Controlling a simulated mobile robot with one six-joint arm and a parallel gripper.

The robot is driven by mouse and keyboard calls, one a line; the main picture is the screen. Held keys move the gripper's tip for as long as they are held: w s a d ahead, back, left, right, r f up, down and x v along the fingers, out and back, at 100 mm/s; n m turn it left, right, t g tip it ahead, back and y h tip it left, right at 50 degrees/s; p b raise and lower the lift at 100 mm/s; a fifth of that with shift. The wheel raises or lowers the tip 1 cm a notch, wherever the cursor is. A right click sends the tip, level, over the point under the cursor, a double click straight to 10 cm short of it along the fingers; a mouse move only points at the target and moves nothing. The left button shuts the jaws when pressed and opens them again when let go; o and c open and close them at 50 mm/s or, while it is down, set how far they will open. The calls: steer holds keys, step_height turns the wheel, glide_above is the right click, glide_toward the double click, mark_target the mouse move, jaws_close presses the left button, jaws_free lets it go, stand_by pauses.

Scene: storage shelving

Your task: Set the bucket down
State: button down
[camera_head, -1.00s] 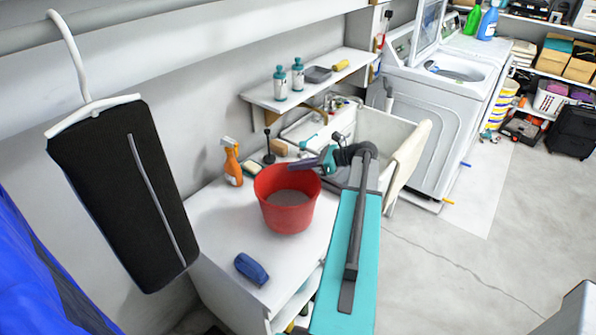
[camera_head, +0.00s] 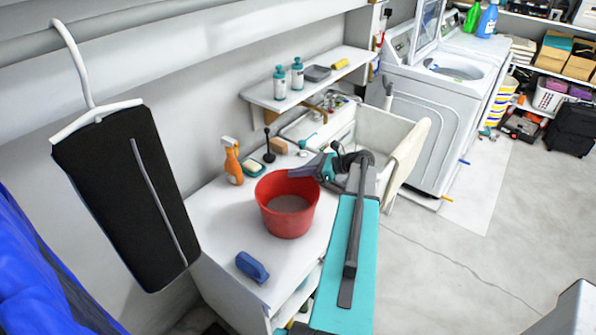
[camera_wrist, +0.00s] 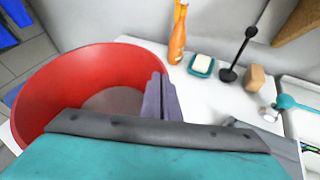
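The red bucket (camera_head: 287,224) is upright over the white counter (camera_head: 218,222), close to its right edge. I cannot tell whether its base touches the surface. My gripper (camera_head: 300,171) reaches in from the right, with its fingers shut on the bucket's back right rim. In the wrist view the fingers (camera_wrist: 162,98) are close together at the right side of the bucket (camera_wrist: 70,77). The bucket's inside shows a greyish bottom. Its near side is hidden behind my wrist in that view.
An orange spray bottle (camera_head: 232,162), a soap dish (camera_head: 254,169) and a black plunger-like tool (camera_head: 268,147) stand behind the bucket. A blue brush (camera_head: 252,267) lies in front. A sink (camera_head: 375,135) is right of the counter. Bare counter lies left of the bucket.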

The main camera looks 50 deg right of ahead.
steer(key=shift+f, duration=0.1)
steer(key=c, duration=2)
jaws_free()
steer(key=shift+b+v, duration=1.85)
steer(key=shift+v, duration=4.2)
